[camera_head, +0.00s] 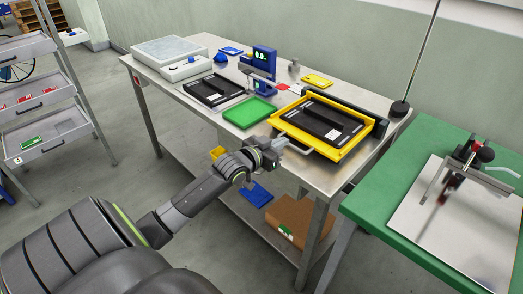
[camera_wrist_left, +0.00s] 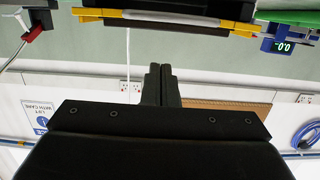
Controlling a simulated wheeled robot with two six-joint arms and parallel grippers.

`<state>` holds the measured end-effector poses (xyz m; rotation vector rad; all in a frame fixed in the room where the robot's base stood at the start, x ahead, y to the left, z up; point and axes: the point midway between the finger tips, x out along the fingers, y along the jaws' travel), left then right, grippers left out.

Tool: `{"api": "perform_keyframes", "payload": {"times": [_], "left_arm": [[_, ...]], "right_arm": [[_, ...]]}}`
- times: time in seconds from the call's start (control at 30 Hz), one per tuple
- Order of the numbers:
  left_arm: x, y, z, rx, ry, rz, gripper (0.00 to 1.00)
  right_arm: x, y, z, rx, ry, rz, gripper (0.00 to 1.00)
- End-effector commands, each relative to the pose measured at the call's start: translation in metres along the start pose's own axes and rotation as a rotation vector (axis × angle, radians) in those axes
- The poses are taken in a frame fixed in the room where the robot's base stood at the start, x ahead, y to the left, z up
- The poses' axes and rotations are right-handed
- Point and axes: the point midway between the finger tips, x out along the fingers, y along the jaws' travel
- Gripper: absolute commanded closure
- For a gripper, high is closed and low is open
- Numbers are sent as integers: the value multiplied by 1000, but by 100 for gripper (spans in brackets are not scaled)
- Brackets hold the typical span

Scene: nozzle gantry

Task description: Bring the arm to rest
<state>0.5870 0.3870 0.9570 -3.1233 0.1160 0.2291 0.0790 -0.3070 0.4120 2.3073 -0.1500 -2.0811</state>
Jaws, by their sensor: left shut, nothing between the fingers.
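My left gripper (camera_head: 277,145) is in front of the near edge of the steel table (camera_head: 220,125) in the head view, near the yellow-framed tray. Its two dark fingers (camera_wrist_left: 160,84) are together and empty in the left wrist view. That view looks upside down, with the yellow-edged tray (camera_wrist_left: 170,18) at its top. My left arm (camera_head: 190,200) reaches in from the lower left and is extended forward. My right gripper is not in view.
On the table are a yellow-framed black tray (camera_head: 368,128), a green tray (camera_head: 250,111), a black tray (camera_head: 213,90) and a blue display unit (camera_head: 264,60). A green bench (camera_head: 385,205) stands at the right. A grey drawer rack (camera_head: 40,100) stands at the left, with open floor between.

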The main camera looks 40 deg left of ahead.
Motion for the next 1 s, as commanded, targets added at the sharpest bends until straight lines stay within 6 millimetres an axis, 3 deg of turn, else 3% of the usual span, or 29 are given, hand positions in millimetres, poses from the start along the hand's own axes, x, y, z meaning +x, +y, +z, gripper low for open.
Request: {"api": "perform_keyframes", "payload": {"times": [0.2, 0.4, 0.8, 0.87, 0.93, 1.0], "left_arm": [[-43, 0, 5, 5, 0, 1, 100], [-66, 0, 7, 1, 1, 0, 100], [-73, -1, 10, -1, -1, -2, 100], [-72, -5, 18, -3, -14, -14, 100], [-70, -14, 40, -6, -49, -45, 100], [-70, -28, 76, -11, -107, -89, 100]], "right_arm": [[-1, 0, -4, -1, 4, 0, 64], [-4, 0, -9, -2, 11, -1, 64], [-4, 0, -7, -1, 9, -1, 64], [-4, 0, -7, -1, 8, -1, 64], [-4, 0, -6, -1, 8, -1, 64], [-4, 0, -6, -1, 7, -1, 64]]}}
